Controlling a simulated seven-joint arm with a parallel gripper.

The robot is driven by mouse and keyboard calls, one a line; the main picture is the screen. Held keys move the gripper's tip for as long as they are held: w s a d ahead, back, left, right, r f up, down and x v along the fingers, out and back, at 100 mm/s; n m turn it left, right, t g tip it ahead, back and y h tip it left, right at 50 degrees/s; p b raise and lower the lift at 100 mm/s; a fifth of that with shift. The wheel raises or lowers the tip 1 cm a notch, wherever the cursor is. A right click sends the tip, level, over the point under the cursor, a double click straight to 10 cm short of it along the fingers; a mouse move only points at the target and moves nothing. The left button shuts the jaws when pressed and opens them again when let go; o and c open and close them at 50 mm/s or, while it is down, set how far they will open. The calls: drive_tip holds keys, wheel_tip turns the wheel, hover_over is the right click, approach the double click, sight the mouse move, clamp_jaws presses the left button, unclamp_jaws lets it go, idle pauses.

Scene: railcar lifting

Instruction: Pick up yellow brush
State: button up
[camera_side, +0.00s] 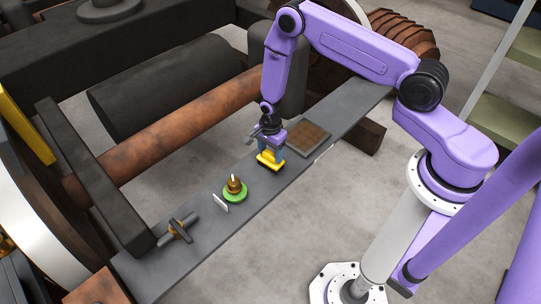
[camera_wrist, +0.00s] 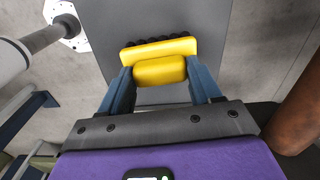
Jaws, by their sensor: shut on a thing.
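The yellow brush (camera_side: 270,160) is on or just above the dark grey plank, below my gripper (camera_side: 267,147). In the wrist view the brush (camera_wrist: 160,62) shows a yellow block with dark bristles along its far edge. My gripper (camera_wrist: 160,82) has its two blue fingers on either side of the yellow block, shut on it. I cannot tell whether the brush touches the plank.
The grey plank (camera_side: 245,205) runs diagonally. Left of the brush are a green round base with a brass piece (camera_side: 235,188), a small white card (camera_side: 220,203) and a dark tool (camera_side: 178,228). A brown square (camera_side: 308,138) lies to the right. A rusty axle (camera_side: 180,138) runs behind.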

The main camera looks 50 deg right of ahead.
drive_tip(key=shift+r, duration=0.15)
drive_tip(key=shift+r, duration=0.2)
wheel_tip(320, 180, up, 2)
drive_tip(key=s+r, duration=1)
drive_tip(key=s, duration=0.4)
drive_tip(key=shift+d+r, duration=0.15)
drive_tip(key=shift+d, duration=0.2)
